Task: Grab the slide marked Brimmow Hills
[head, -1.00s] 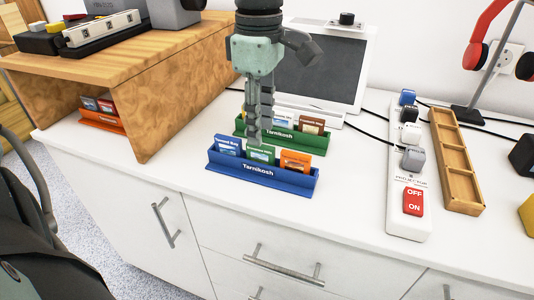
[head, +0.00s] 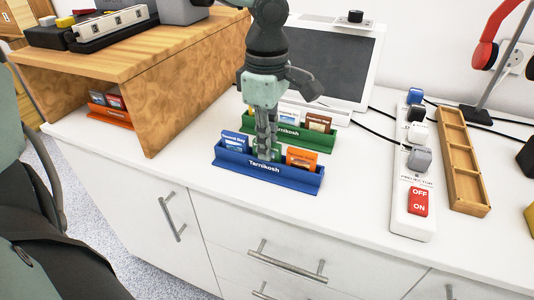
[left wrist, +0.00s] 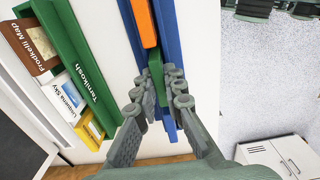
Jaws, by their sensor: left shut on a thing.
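My left gripper (head: 266,156) points down into the blue rack (head: 268,172), at its middle slot. It is shut on a green slide, which shows between the fingers in the left wrist view (left wrist: 157,72). The fingers hide most of this slide, and its label cannot be read. A blue slide (head: 233,141) stands to its left and an orange slide (head: 302,157) to its right in the same rack. The slide still sits in the rack. My right gripper is not in view.
Behind stands a green rack (head: 325,139) with a brown slide (head: 318,122), a white one and a yellow one. A wooden shelf (head: 160,70) with an orange rack (head: 110,115) is left. A power strip (head: 405,225) and wooden tray (head: 462,165) are right.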

